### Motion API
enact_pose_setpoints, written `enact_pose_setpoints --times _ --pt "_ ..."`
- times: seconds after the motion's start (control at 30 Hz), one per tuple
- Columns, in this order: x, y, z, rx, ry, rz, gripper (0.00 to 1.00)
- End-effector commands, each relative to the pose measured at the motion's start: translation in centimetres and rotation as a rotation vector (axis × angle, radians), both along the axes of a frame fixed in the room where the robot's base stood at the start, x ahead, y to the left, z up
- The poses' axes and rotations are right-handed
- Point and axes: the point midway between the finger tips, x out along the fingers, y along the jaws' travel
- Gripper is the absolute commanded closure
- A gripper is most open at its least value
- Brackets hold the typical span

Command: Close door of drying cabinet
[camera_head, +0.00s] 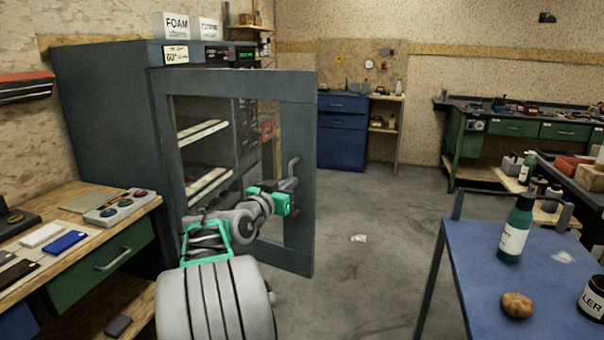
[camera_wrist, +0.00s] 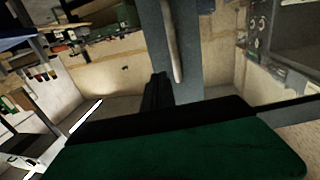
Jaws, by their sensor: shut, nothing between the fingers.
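The drying cabinet (camera_head: 105,115) is a tall dark grey cabinet at the left in the head view, with shelves inside. Its framed door (camera_head: 298,170), with a window opening, stands open toward me. A grey bar handle (camera_head: 293,172) sits on the door's right side; a grey bar, likely this handle, shows in the wrist view (camera_wrist: 173,45). My gripper (camera_head: 290,190) is at the door near the handle, at the end of my arm, which reaches in front of the door. It is shut and empty. Whether it touches the door or handle I cannot tell.
A wooden bench (camera_head: 75,215) with small items stands at the left, close to my arm. A blue cart (camera_head: 535,270) with a bottle (camera_head: 515,228) and a potato-like lump (camera_head: 517,305) stands at the right. The floor between is mostly clear, with one small scrap (camera_head: 358,238).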

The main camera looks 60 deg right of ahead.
Motion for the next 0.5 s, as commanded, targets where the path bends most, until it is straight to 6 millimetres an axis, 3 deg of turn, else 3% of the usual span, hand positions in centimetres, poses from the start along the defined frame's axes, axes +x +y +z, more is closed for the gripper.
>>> enact_pose_setpoints --times 0.3,0.5 --pt "-0.1 -6.5 0.0 0.001 0.0 0.0 1.0" --pt "0.0 -8.0 0.0 0.001 0.0 0.003 1.0"
